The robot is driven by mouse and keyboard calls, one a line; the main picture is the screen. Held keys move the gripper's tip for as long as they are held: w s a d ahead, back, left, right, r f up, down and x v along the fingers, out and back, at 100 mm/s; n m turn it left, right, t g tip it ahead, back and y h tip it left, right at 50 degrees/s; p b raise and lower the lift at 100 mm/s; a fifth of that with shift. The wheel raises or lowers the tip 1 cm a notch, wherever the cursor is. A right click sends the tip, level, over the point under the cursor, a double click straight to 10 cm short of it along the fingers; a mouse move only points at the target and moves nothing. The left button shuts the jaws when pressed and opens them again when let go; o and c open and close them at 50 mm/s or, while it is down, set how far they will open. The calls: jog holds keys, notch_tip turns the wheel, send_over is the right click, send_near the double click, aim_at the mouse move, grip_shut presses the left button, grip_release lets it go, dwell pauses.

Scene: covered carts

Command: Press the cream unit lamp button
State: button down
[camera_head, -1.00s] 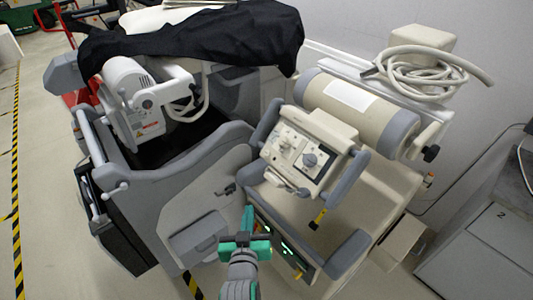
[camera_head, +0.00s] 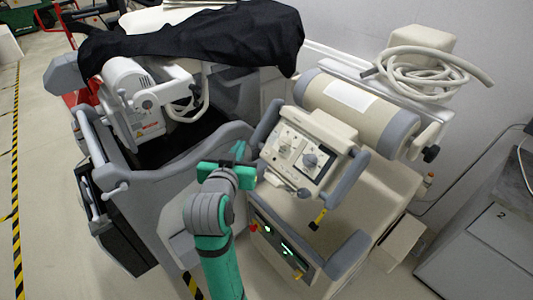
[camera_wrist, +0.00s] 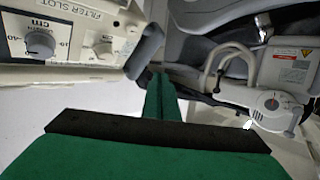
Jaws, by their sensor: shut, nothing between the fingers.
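The cream unit (camera_head: 390,195) stands on the right, with a cream control head (camera_head: 318,140) facing me. The head's front panel has two knobs and small markings; I cannot make out which small control is the lamp button. In the wrist view the control head (camera_wrist: 75,72) is at upper left, with a dark-centred knob (camera_wrist: 38,45), a pale knob (camera_wrist: 103,49) and a "FILTER SLOT" label. My gripper (camera_head: 240,150) is shut and empty, just left of the panel and its grey handle. Its green fingers (camera_wrist: 160,95) point past the head's right side in the wrist view.
A grey cart (camera_head: 160,175) with a black cloth (camera_head: 200,45) over it stands close on the left. A grey handle (camera_wrist: 146,50) sticks out beside the control head. Coiled cable (camera_head: 425,70) lies at the back right. Open floor is on the far left.

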jog(key=w+d+f, duration=0.3)
jog(key=d+f, duration=0.2)
jog(key=f, duration=0.1)
jog(key=shift+w+d, duration=0.15)
jog(key=shift+w, duration=0.25)
jog(key=shift+d+f, duration=0.1)
dwell(2.1)
jog(key=shift+w+d+f, duration=0.15)
jog(key=shift+w, duration=0.05)
jog(key=shift+w+d+f, duration=0.15)
jog(key=shift+d+f, duration=0.1)
jog(key=shift+f, duration=0.05)
dwell(1.0)
jog(key=shift+r, duration=0.1)
jog(key=shift+s+a+r, duration=0.35)
jog(key=shift+a+r, duration=0.15)
jog(key=shift+a, duration=0.05)
dwell(0.3)
jog(key=shift+s+a+r, duration=0.55)
jog(key=shift+a+r, duration=0.2)
jog(key=shift+r, duration=0.1)
jog(key=shift+s+a+r, duration=0.55)
jog(key=shift+a+r, duration=0.15)
jog(key=shift+r, duration=0.1)
